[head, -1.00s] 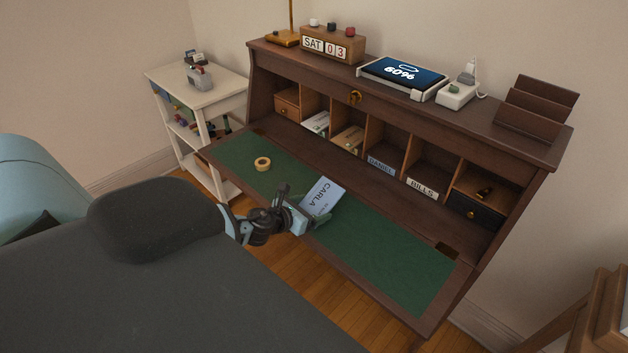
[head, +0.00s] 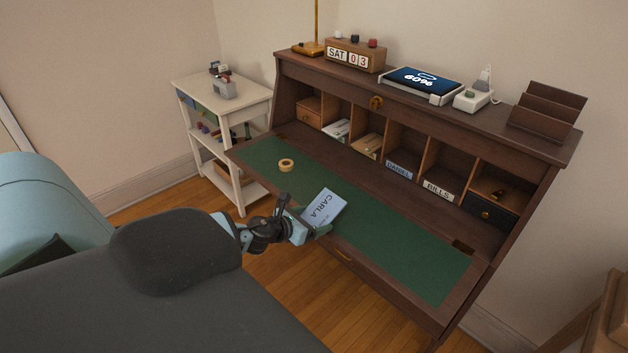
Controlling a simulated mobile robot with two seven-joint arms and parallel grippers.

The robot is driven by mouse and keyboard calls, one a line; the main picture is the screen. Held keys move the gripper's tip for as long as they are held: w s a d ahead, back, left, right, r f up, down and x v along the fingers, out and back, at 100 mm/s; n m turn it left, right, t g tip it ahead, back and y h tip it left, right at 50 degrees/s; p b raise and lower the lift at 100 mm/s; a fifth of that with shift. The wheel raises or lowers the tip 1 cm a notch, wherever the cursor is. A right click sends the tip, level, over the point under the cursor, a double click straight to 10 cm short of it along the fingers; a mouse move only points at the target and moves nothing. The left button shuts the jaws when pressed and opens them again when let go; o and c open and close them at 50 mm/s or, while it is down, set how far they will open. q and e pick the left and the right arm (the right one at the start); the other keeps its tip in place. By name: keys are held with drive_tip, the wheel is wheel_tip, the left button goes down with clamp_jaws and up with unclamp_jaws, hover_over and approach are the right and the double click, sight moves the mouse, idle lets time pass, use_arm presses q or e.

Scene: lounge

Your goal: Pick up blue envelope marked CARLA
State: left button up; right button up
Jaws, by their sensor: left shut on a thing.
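The blue envelope marked CARLA (head: 325,206) is at the near edge of the desk's green writing surface (head: 395,240). It is tilted, with its printed face toward me. My left gripper (head: 308,226) is shut on the envelope's near end. I cannot tell whether the envelope touches the green surface. My right gripper is not in view.
The dark wooden desk (head: 420,128) has pigeonholes, with labels DANIEL (head: 399,169) and BILLS (head: 438,191) on two. A tape roll (head: 286,165) lies on the green surface. A white shelf cart (head: 245,100) stands left of the desk. The right of the green surface is clear.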

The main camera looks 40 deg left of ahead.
use_arm(q)
drive_tip(key=shift+s, duration=0.15)
drive_tip(key=o, duration=0.9)
drive_tip(key=v, duration=0.7)
drive_tip(key=shift+s+p, duration=0.3)
drive_tip(key=shift+s, duration=0.1)
drive_tip(key=shift+r, duration=0.1)
